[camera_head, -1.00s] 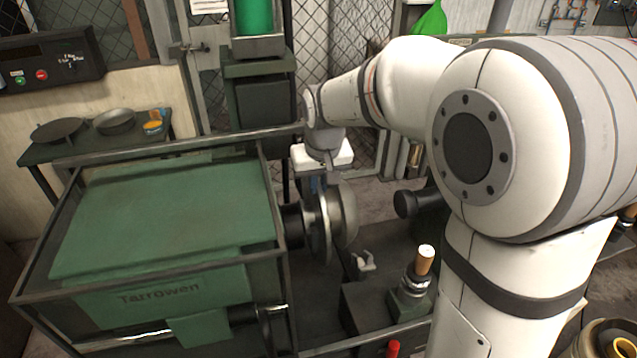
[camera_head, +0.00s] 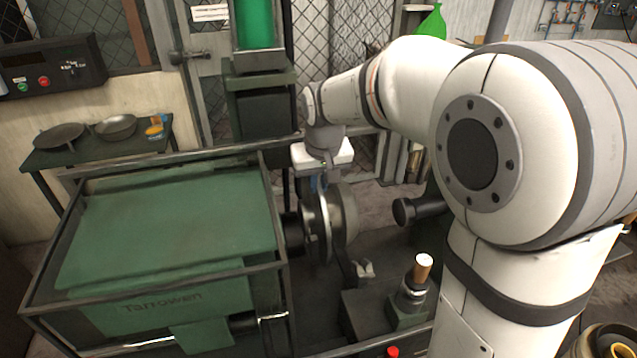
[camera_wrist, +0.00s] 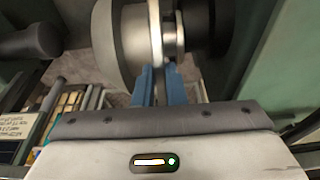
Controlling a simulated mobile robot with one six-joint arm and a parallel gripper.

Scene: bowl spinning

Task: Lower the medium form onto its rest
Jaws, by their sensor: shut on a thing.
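The form is a rounded grey metal shape (camera_head: 345,222) with a pale flange disc, on its side at the headstock spindle (camera_head: 291,234). Whether it touches the spindle, I cannot tell. My gripper (camera_head: 318,183) hangs over its top edge. In the wrist view, the blue fingers of my gripper (camera_wrist: 160,88) are shut on the form's narrow rim, with the rounded form (camera_wrist: 122,45) to the left of them. I cannot pick out a rest for certain; two dark dishes (camera_head: 116,126) (camera_head: 60,137) sit on the side table (camera_head: 97,155).
A green machine housing (camera_head: 170,225) inside a dark frame fills the left. A dark tailstock (camera_head: 415,210) lies right of the form. A wooden-topped post (camera_head: 423,268) stands in front. Little free room shows around the form.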

